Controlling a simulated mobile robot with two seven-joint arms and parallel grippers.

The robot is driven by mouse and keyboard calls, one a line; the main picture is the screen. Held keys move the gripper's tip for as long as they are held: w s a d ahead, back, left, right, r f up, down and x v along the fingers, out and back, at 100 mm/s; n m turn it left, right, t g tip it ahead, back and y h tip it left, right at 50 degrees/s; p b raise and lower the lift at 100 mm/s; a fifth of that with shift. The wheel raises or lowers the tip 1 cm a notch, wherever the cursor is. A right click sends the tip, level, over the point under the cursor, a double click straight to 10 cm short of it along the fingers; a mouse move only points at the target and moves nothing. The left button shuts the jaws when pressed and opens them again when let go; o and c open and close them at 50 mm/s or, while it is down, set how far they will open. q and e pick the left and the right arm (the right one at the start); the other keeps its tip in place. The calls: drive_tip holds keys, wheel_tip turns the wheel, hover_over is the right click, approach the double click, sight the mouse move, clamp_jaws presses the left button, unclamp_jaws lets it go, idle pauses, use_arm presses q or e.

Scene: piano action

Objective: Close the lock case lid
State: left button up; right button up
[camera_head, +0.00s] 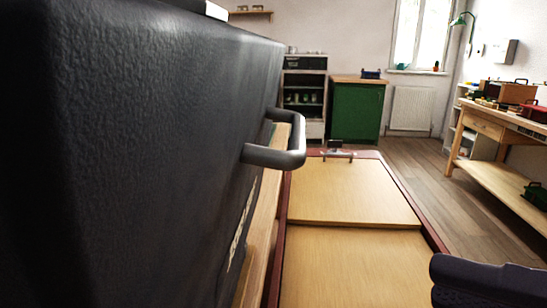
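A large black, textured case-like body (130,120) fills the left of the head view, very close. A grey bar handle (292,145) sticks out from its right side. I take this to be the lock case, but cannot tell which part is its lid or how far open that is. A dark part of my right arm or gripper (490,280) shows at the bottom right corner, apart from the black body. Its fingertips cannot be made out. My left gripper is not in view.
A wooden panelled surface with a dark red edge (350,262) lies right of the black body. A workbench (485,124) with several cases stands at the right. A green cabinet (355,112) and a shelf unit (304,90) stand behind. The wooden floor (420,160) between is clear.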

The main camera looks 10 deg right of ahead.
drive_tip(key=d+r+m+t, duration=0.1)
drive_tip(key=r, duration=0.1)
drive_tip(key=w+d+r+m+t, duration=0.1)
drive_tip(key=r+m, duration=0.1)
drive_tip(key=d+r+m+t, duration=0.1)
drive_tip(key=shift+w+d+r+m+h+p, duration=0.2)
drive_tip(key=shift+d+r+m+h+p, duration=0.1)
drive_tip(key=shift+r, duration=0.1)
clamp_jaws()
drive_tip(key=s+a+p+x, duration=0.1)
drive_tip(key=p+x, duration=0.5)
drive_tip(key=x, duration=0.6)
drive_tip(key=shift+w+a+r+t, duration=0.2)
drive_tip(key=shift+w+a+t, duration=0.1)
drive_tip(key=shift+a, duration=0.45)
drive_tip(key=shift+r+p, duration=0.1)
drive_tip(key=shift+p, duration=0.2)
